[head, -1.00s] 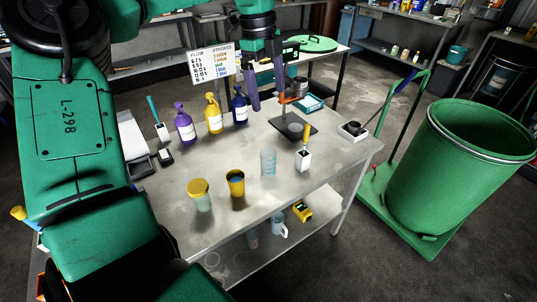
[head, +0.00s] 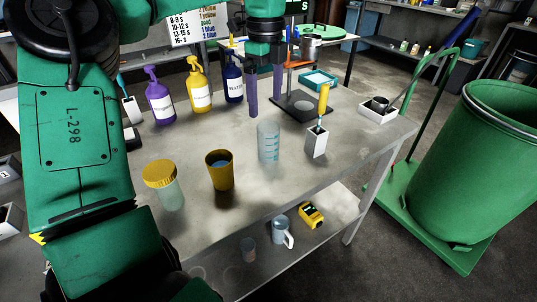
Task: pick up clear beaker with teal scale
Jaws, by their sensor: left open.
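The clear beaker with teal scale (head: 268,143) stands upright on the grey table (head: 240,190), near its middle. My left gripper (head: 265,107) points down with its two purple fingers apart and empty. In the picture its fingertips are just above and behind the beaker's rim, not around it. Nothing hides the beaker. My right gripper is not in view.
A yellow cup (head: 221,172) and a yellow-lidded jar (head: 165,186) stand left of the beaker. A white holder with a yellow-handled tool (head: 317,141) is close on its right. Purple (head: 159,98), yellow (head: 198,88) and blue (head: 233,80) bottles stand behind.

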